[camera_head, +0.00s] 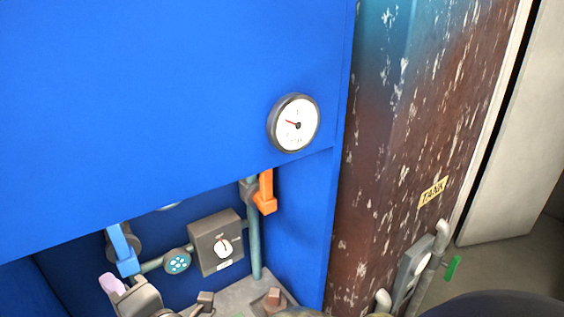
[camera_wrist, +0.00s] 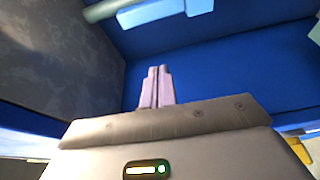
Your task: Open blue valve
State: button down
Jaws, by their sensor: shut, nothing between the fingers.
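The blue valve has a light blue handle (camera_head: 123,248) on a pipe at the lower left of the head view, inside the blue recess. The handle hangs down, slightly tilted. In the wrist view the light blue handle (camera_wrist: 165,10) lies across the top edge, beyond my fingertips. My gripper (camera_head: 110,284) shows below the handle in the head view. In the wrist view my gripper (camera_wrist: 158,70) has its pinkish fingers together with nothing between them. A gap shows between the fingertips and the handle in the wrist view.
An orange handle (camera_head: 265,192) hangs on a vertical pipe to the right. A grey box with a dial (camera_head: 215,243) and a round teal fitting (camera_head: 177,262) sit between them. A pressure gauge (camera_head: 294,123) is on the blue panel (camera_head: 150,100). A rusty tank (camera_head: 415,150) stands right.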

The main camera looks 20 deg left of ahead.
jog(key=w+d+f+m+t+h+p, duration=0.25)
jog(key=w+d+m+h, duration=0.35)
jog(key=w+d, duration=0.5)
jog(key=w+d+f+m+t+h+p, duration=0.1)
jog(key=w+d+f+m+h+p, duration=0.25)
jog(key=w+d+m, duration=0.6)
jog(key=w+d+f+m+g+h+p, duration=0.15)
jog(key=d+m+h, duration=0.45)
jog(key=d, duration=0.9)
jog(key=s+d+m+g+h+p, duration=0.1)
jog(key=s+d+m+g, duration=0.1)
jog(key=d+m, duration=0.3)
jog(key=s+d+f+m+g+h+p, duration=0.1)
jog(key=s+d+m, duration=0.3)
jog(key=d, duration=0.5)
jog(key=shift+s+d+f+m+g, duration=0.15)
jog(key=shift+d+f+m+g, duration=0.15)
jog(key=shift+m+g, duration=0.6)
jog(key=shift+s, duration=0.1)
